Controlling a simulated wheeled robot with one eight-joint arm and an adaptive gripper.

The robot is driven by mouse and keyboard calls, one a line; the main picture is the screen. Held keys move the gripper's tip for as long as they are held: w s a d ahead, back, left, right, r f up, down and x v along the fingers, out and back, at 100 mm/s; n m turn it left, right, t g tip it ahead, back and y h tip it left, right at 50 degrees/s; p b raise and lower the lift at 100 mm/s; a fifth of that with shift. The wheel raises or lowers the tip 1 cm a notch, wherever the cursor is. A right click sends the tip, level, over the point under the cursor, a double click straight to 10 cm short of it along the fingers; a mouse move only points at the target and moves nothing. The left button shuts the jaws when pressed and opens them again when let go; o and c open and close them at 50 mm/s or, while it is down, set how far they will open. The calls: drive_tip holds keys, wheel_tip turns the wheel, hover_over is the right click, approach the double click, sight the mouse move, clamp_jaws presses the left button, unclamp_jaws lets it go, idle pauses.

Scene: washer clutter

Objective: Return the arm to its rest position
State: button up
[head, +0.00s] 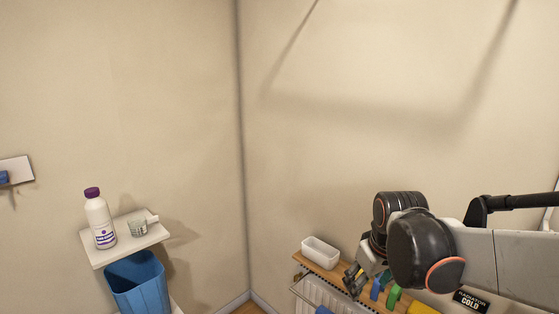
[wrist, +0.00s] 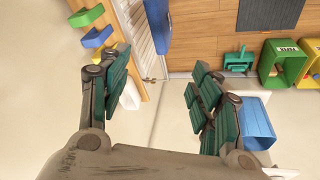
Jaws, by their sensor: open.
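My arm reaches in from the right in the head view, over a wooden shelf (head: 316,267) above a white radiator (head: 318,293). My gripper (head: 354,280) is at the arm's lower left end, near the shelf's front edge, partly hidden by my arm. In the wrist view my gripper (wrist: 157,95) has its green-padded fingers spread wide. Nothing is between them.
A white tray (head: 320,253) and coloured pieces, including a green one (head: 394,297), are by the gripper. A wall shelf (head: 126,238) holds a bottle (head: 100,222) and jar (head: 138,228) above a blue bin (head: 138,285).

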drive_tip(key=s+r+m+t, duration=0.3)
drive_tip(key=s+m, duration=0.1)
drive_tip(key=s, duration=1.1)
drive_tip(key=shift+s, duration=0.4)
